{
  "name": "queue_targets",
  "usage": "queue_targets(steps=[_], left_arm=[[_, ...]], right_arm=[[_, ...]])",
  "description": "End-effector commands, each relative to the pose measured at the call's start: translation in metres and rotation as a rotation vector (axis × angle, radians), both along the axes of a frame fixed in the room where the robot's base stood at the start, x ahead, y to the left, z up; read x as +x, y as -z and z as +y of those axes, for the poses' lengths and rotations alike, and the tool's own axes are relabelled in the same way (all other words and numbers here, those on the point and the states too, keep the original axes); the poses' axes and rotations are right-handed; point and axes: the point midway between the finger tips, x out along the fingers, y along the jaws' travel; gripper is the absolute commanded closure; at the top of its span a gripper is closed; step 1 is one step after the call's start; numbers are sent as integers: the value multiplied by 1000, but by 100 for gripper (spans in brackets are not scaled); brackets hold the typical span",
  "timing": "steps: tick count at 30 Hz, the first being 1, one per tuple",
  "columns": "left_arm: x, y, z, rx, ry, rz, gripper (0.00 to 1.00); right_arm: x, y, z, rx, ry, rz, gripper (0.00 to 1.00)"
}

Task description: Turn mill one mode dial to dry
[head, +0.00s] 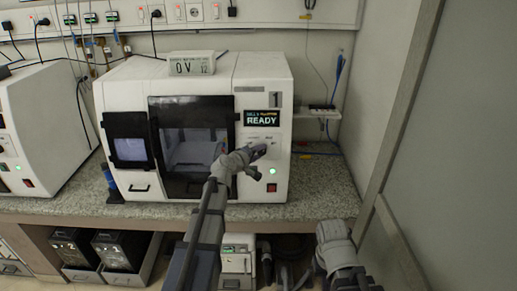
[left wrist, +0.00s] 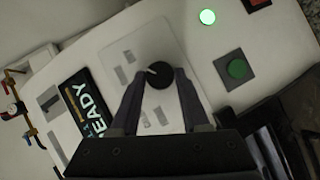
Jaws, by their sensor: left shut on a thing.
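Mill one (head: 262,85) is the white machine on the bench, marked 1, and its small screen (head: 262,118) reads READY. My left gripper (head: 262,151) is at its front panel, below the screen. In the left wrist view the black round mode dial (left wrist: 157,76) sits between the fingertips of my left gripper (left wrist: 158,80), which is shut on it. A white pointer line on the dial points to the left of that tilted picture. The marks around the dial are too small to read. In the head view the gripper hides the dial.
A green-lit button (head: 271,170) and a red switch (head: 271,187) lie below the dial. A green button (left wrist: 237,68) also shows in the left wrist view. Another white machine (head: 45,120) stands at left. A grey partition (head: 445,150) bounds the right side.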

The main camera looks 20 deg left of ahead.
Motion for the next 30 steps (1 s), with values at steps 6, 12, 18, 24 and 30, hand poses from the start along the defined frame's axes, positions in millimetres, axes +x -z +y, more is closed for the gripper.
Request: queue_targets(steps=[6,12,18,24,30], left_arm=[[0,-2,-2,87,16,27,100],[0,-1,-2,123,22,37,100],[-1,0,-2,129,24,40,100],[-1,0,-2,129,24,40,100],[0,-1,-2,128,23,39,36]], right_arm=[[0,-12,0,0,0,0,100],[0,-14,0,0,0,0,100],[0,-15,0,0,0,0,100],[0,-14,0,0,0,0,100],[0,-14,0,0,0,0,100]])
